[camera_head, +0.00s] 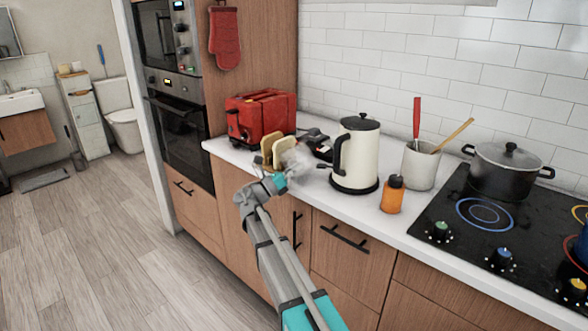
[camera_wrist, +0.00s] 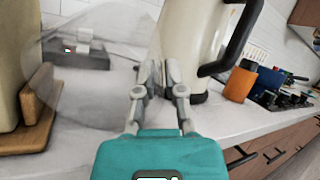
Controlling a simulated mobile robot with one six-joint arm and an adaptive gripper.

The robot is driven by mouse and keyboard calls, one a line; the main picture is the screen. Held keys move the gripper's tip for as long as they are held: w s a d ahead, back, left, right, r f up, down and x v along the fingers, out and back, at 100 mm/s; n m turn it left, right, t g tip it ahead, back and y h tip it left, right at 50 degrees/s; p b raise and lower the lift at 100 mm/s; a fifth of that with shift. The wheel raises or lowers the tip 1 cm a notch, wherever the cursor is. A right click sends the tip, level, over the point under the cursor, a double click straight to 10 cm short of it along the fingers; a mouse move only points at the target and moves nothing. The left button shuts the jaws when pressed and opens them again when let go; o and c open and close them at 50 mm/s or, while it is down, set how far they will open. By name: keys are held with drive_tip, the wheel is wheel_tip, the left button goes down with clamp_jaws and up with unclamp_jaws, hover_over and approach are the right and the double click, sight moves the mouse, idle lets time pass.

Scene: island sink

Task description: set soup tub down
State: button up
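The soup tub looks like a clear, see-through tub (camera_head: 297,160), whitish and faint in the head view, above the counter near the front edge. In the wrist view its clear curved wall (camera_wrist: 95,85) spreads to the left of my fingers. My gripper (camera_head: 279,181) is at the tub's near lower side. In the wrist view my gripper's fingers (camera_wrist: 160,72) are nearly together at the tub's right edge and appear shut on its wall. Whether the tub's base touches the counter (camera_wrist: 80,145) I cannot tell. Its contents cannot be made out.
A cream kettle (camera_head: 357,155) stands close to the right of the tub. Tan boards in a wooden holder (camera_head: 270,152) stand close on the left, with a red toaster (camera_head: 261,115) behind. A dark device (camera_head: 319,145) lies behind. An orange bottle (camera_head: 392,195) stands right of the kettle.

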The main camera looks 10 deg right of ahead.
drive_tip(key=shift+o, duration=1.2)
drive_tip(key=shift+r, duration=0.1)
drive_tip(key=shift+r, duration=0.15)
drive_tip(key=b+v, duration=0.4)
drive_tip(key=v, duration=0.8)
